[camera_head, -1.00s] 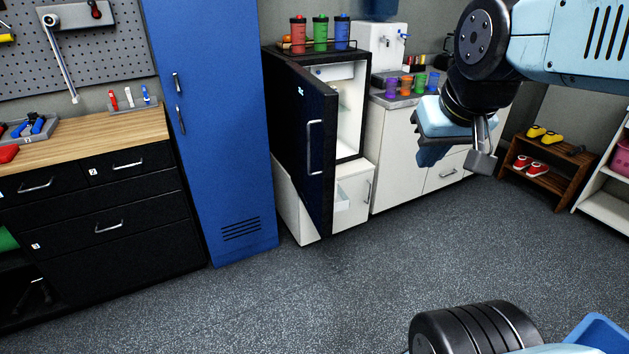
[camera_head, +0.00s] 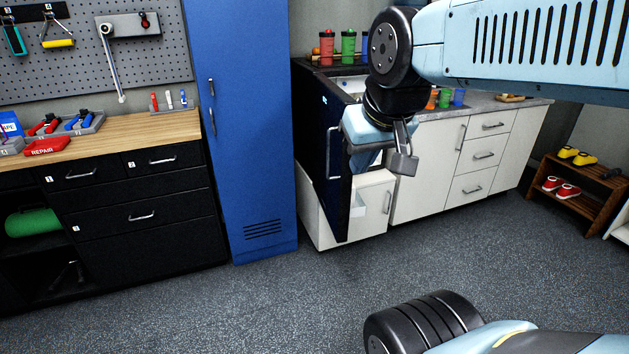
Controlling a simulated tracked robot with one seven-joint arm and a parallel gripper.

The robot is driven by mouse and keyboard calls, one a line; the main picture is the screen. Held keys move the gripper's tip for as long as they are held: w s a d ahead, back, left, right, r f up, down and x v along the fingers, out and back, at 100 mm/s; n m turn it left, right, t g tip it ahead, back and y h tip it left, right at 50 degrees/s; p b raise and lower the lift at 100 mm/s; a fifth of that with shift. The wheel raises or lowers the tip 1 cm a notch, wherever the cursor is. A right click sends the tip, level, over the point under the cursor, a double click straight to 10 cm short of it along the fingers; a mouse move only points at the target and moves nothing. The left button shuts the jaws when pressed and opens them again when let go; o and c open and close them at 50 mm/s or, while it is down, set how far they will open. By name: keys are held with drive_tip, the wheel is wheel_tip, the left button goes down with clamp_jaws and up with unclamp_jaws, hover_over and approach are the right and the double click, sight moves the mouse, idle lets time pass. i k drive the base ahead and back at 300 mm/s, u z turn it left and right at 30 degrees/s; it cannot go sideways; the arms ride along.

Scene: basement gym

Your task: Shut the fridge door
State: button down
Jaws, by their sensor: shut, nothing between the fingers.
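The small black fridge (camera_head: 316,80) stands on a white cabinet, to the right of the tall blue locker. Its dark door (camera_head: 333,165) is swung open towards me, hinged on the left, with a pale vertical handle (camera_head: 329,150) on its outer face. A bit of the white interior shows above my gripper; most of it is hidden by the door and my arm. My gripper (camera_head: 402,162) is shut and empty. In the picture it lies just right of the door's free edge, on the inner side; I cannot tell whether it touches.
A tall blue locker (camera_head: 240,130) stands left of the fridge. White drawers (camera_head: 480,155) under a grey counter run to the right. Shakers (camera_head: 348,47) stand on the fridge top. A shoe rack (camera_head: 575,195) is at right. The grey floor (camera_head: 290,300) ahead is clear.

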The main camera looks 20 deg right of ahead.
sight(332, 175)
drive_tip(key=u, duration=0.1)
drive_tip(key=i, duration=1)
drive_tip(key=z, duration=0.1)
